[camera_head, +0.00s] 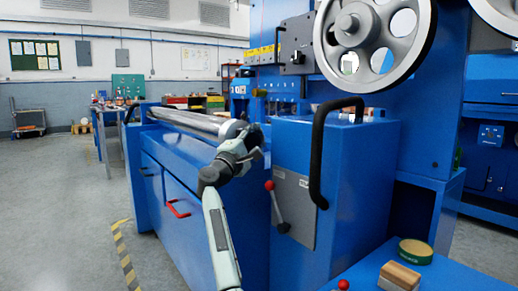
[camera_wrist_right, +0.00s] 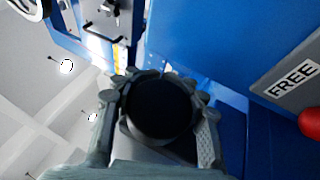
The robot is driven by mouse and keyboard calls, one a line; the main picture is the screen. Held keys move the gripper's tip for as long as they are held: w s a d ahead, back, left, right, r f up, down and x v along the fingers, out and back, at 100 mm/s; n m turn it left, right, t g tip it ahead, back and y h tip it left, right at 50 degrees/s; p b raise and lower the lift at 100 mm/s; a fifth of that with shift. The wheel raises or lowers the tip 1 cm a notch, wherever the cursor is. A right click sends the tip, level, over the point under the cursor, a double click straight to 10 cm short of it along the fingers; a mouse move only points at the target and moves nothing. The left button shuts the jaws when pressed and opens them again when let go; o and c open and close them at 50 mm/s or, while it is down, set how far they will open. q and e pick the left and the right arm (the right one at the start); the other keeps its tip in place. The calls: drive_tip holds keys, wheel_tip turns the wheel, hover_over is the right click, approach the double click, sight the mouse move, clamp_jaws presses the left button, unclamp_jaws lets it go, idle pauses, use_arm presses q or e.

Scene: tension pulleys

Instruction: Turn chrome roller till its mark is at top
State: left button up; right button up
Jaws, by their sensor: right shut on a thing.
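The chrome roller (camera_head: 192,122) lies along the top of the long blue machine bed, its near end towards me. My right gripper (camera_head: 254,138) is at that near end, its arm coming up from below. In the right wrist view the two fingers of the right gripper (camera_wrist_right: 160,80) curve around a dark round end piece (camera_wrist_right: 160,108), one finger on each side, shut on it. I cannot make out a mark on the roller in either view; the gripper covers part of its near end. My left gripper is not in view.
A blue cabinet stands close right of the gripper, with a black bar handle (camera_head: 320,150) and a red-knobbed lever (camera_head: 277,207). A "FREE" label (camera_wrist_right: 292,79) and red knob (camera_wrist_right: 311,123) show in the wrist view. A large spoked wheel (camera_head: 372,40) is above right.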

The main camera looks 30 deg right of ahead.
drive_tip(key=shift+a+n+t+h+b, duration=0.1)
drive_tip(key=shift+n+t+h+b, duration=0.4)
drive_tip(key=shift+n+t+b, duration=0.15)
drive_tip(key=shift+a+r+n+t+h, duration=0.15)
drive_tip(key=shift+r+n+t+h, duration=0.15)
drive_tip(key=shift+n+t+h, duration=0.2)
drive_tip(key=shift+t, duration=0.25)
drive_tip(key=o, duration=1.4)
drive_tip(key=shift+r, duration=0.1)
drive_tip(key=shift+c, duration=0.2)
drive_tip(key=v, duration=1.2)
